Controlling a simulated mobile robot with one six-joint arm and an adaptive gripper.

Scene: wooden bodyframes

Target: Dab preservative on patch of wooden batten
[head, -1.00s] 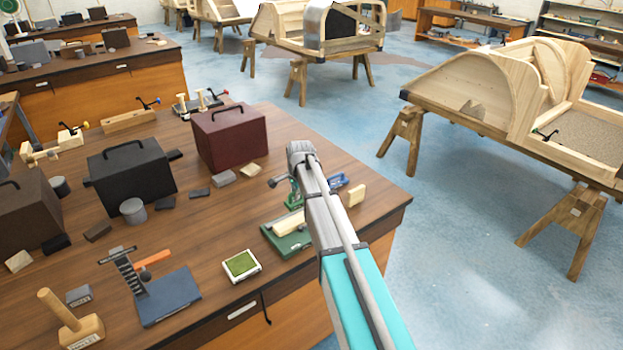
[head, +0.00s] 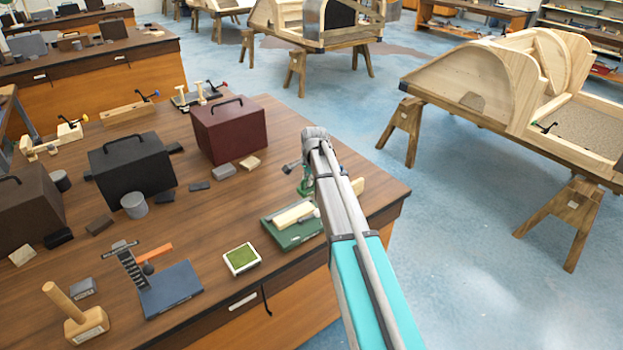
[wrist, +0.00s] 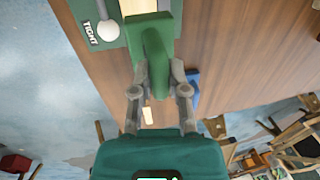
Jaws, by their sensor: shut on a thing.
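My gripper (wrist: 157,90) is shut on a green applicator (wrist: 155,50), held over the bench near its right edge. In the head view the applicator (head: 306,184) is a small green shape beside my arm's end. A pale wooden batten (head: 293,215) lies on a green holder (head: 290,236) just in front of it on the bench. In the wrist view the holder (wrist: 72,8) shows at the top with a "TIGHT" label, and part of the batten (wrist: 137,6) shows above the applicator. I cannot tell whether the applicator touches anything. A green pad (head: 241,258) sits in a white tray left of the holder.
A dark red box (head: 231,132), a black box (head: 131,173), a blue-grey stand (head: 170,290) and a mallet (head: 75,318) stand on the bench. A small wooden block (head: 357,186) lies by the right edge. A blue thing (wrist: 193,90) shows in the wrist view.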

